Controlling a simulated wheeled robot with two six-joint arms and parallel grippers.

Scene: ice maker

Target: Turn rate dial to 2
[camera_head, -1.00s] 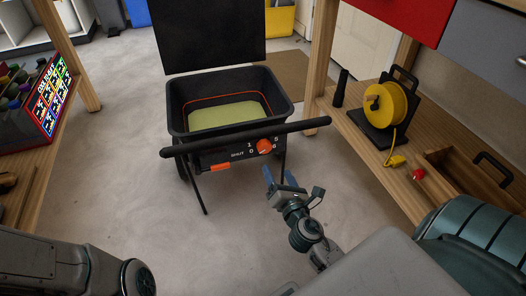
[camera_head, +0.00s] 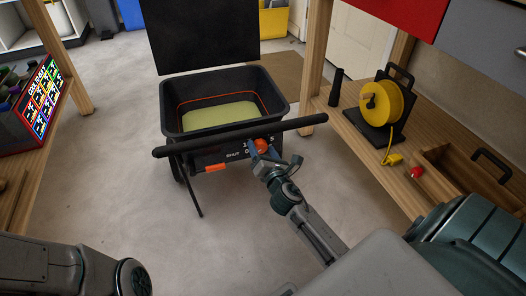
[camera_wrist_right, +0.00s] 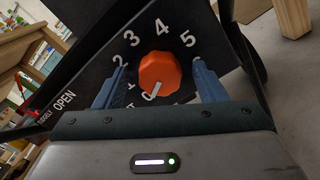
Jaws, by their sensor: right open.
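The orange rate dial (camera_head: 261,146) sits on the front panel of the black spreader hopper (camera_head: 170,110), below its handle bar. In the right wrist view the dial (camera_wrist_right: 158,72) has numbers around it, and its white pointer line is at the 0 mark. My right gripper (camera_wrist_right: 158,66) is open, with one blue finger on each side of the dial; gaps show between the fingers and the dial. In the head view my right gripper (camera_head: 263,152) partly covers the dial and its numbers. My left gripper is out of view.
The black handle bar (camera_head: 200,143) crosses just above the dial. An orange lever (camera_head: 215,168) is left of the dial. A wooden shelf at right holds a yellow cable reel (camera_head: 382,104). A wooden shelf with a bright box (camera_head: 40,100) stands at left. The floor in front is clear.

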